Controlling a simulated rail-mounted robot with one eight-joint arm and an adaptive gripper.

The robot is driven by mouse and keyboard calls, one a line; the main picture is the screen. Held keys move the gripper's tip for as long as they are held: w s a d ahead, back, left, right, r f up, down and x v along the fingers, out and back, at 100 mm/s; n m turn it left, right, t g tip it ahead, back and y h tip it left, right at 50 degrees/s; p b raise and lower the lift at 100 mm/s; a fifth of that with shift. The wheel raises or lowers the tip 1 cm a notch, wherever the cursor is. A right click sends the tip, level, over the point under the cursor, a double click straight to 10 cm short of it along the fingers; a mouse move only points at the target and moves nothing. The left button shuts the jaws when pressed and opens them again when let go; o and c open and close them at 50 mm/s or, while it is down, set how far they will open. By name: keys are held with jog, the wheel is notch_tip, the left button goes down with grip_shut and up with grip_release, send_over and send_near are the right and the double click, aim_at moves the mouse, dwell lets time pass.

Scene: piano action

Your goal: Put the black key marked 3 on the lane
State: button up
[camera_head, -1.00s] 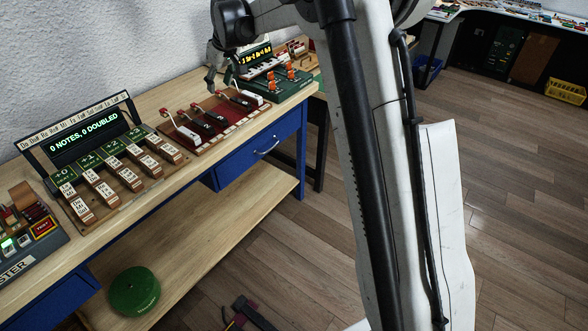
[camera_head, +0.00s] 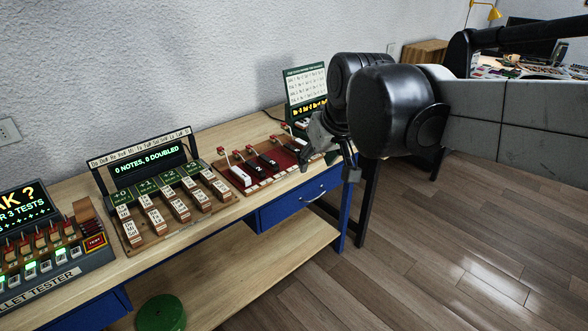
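A dark red board (camera_head: 284,159) with lanes stands on the wooden bench. A white key (camera_head: 240,175) lies at its left end. A black key (camera_head: 262,164) with a small pale mark, possibly a 2, lies to its right. Another dark key (camera_head: 293,146) shows farther right, close to my gripper; I cannot read its number. I cannot tell which key is marked 3. My gripper (camera_head: 318,142) hangs over the board's right end, pointing down, and partly hides it. Its fingertips are too small and overlapped to show whether it is open, shut or holding anything.
A note panel with display (camera_head: 148,160) and several labelled blocks stands left of the board. A tester (camera_head: 50,240) stands farther left. A green device (camera_head: 305,92) with a card stands behind my gripper. A blue drawer (camera_head: 300,202) is under the bench. A green disc (camera_head: 161,313) lies low.

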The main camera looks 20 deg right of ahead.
jog(key=s+f, duration=0.3)
jog(key=s, duration=0.4)
jog(key=s+d+f+m+t, duration=0.1)
jog(key=s+f, duration=0.3)
jog(key=s, duration=0.4)
jog(key=shift+m+h, duration=0.3)
